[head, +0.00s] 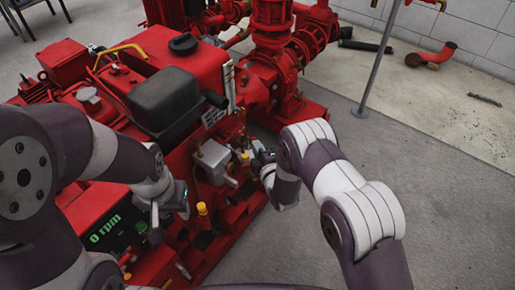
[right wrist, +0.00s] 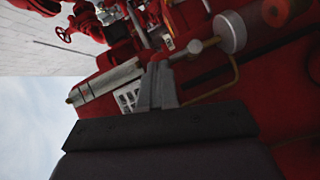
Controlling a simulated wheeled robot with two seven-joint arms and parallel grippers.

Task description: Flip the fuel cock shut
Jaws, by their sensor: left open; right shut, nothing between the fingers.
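The red pumpset engine (head: 180,55) fills the left and middle of the head view. A small grey housing (head: 213,158) with brass-coloured fittings (head: 244,160) sits on its near side; which part is the fuel cock I cannot tell. My right gripper (head: 258,155) is close beside these fittings; contact is not clear. In the right wrist view its fingers (right wrist: 158,85) are shut and empty, in front of a silver cylinder (right wrist: 230,32) with a thin rod and a brass pipe. My left gripper (head: 166,212) is open, low beside the green rpm display (head: 104,230).
A black box-shaped part (head: 165,97) sits on top of the engine. A yellow-capped post (head: 202,210) stands between my grippers. Red pump piping (head: 272,40) rises behind.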

